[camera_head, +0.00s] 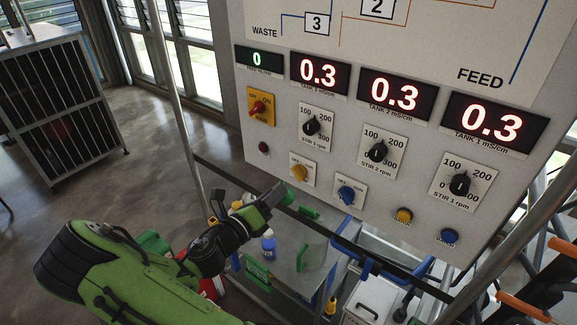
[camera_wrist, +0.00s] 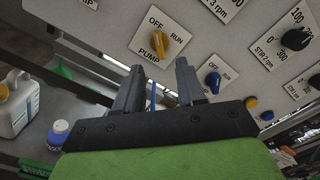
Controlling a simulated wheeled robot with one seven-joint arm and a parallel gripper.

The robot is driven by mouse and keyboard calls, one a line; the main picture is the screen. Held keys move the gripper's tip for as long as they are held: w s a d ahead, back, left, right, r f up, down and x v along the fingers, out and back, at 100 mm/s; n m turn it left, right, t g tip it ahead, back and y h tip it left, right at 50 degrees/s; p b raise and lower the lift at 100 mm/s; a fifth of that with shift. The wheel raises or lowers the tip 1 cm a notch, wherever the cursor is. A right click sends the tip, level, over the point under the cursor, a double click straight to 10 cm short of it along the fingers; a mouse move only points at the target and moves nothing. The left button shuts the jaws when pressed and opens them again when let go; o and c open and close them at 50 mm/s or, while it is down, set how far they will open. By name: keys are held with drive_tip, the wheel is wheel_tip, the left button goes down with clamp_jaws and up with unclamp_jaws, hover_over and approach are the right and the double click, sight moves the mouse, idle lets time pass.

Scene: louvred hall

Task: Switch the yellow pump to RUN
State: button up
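The yellow pump knob (camera_wrist: 158,42) sits on a white plate marked OFF, RUN and PUMP, just beyond my fingertips in the wrist view. Its handle leans toward the OFF side, though its pointer is too small to be sure of. In the head view the yellow knob (camera_head: 300,173) is on the lower left of the panel. My gripper (camera_wrist: 158,72) is open and empty, its two dark fingers apart and the knob in line with the gap. In the head view my gripper (camera_head: 277,192) is below and left of the knob, apart from it.
A blue OFF/RUN knob (camera_head: 346,194) is right of the yellow one. Black stir dials (camera_head: 311,126) and a red-handled switch (camera_head: 258,108) are above. A rail (camera_head: 330,236) runs below the panel, over a bench with bottles (camera_head: 268,246).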

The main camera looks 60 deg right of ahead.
sight(296, 175)
drive_tip(key=shift+s+d+f, duration=0.1)
drive_tip(key=shift+s+d, duration=0.15)
drive_tip(key=shift+d, duration=1.3)
drive_tip(key=shift+s+d+r, duration=0.1)
drive_tip(key=shift+s+d, duration=0.15)
drive_tip(key=shift+d, duration=1.3)
drive_tip(key=shift+s+d+f, duration=0.1)
drive_tip(key=shift+s+d, duration=0.15)
drive_tip(key=shift+d, duration=1.3)
clamp_jaws()
